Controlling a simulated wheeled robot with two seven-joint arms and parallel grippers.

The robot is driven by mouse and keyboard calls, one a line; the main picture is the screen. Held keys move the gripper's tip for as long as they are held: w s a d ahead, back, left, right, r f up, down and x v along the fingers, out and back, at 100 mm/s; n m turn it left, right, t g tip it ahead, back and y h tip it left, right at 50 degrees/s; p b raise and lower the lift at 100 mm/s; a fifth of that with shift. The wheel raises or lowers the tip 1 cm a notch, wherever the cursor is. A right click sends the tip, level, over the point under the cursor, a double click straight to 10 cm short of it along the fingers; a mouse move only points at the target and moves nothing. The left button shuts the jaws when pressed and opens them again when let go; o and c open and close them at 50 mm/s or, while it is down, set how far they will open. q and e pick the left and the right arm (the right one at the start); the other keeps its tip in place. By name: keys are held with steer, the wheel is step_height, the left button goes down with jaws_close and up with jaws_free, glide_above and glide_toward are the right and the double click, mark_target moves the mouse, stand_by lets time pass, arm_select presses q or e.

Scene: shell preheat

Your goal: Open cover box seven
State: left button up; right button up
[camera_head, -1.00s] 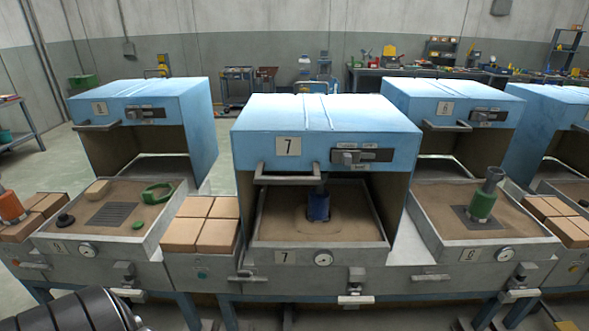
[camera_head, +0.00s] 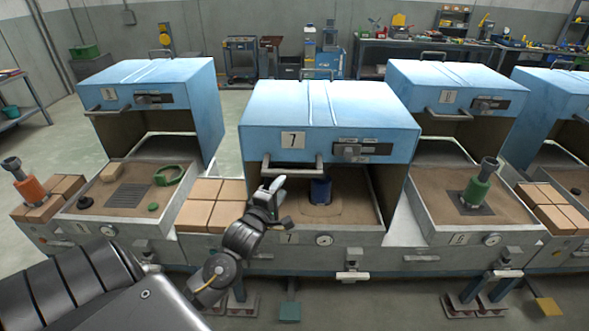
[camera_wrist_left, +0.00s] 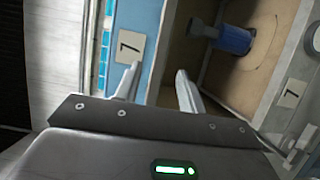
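Cover box seven (camera_head: 330,110) has a light-blue cover with a "7" label, a latch panel (camera_head: 362,150) and a grey bar handle (camera_head: 292,166) low on its front. Its front is open below the cover, over a sand bed (camera_head: 345,205) with a blue cylindrical part (camera_head: 320,190). My left gripper (camera_head: 275,186) is just below the handle's left end in the head view.
Similar blue-covered boxes stand at left (camera_head: 150,85) and right (camera_head: 455,85). Tan blocks (camera_head: 212,203) lie left of box seven's bed. A green part (camera_head: 475,190) stands in the right bed, an orange part (camera_head: 28,185) at far left. Workbenches are behind.

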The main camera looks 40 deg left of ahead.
mark_target(290, 176)
arm_select(q)
steer(key=p+x, duration=0.2)
steer(key=x, duration=0.8)
steer(key=shift+w+p, duration=0.1)
steer(key=shift+p, duration=0.3)
jaws_close()
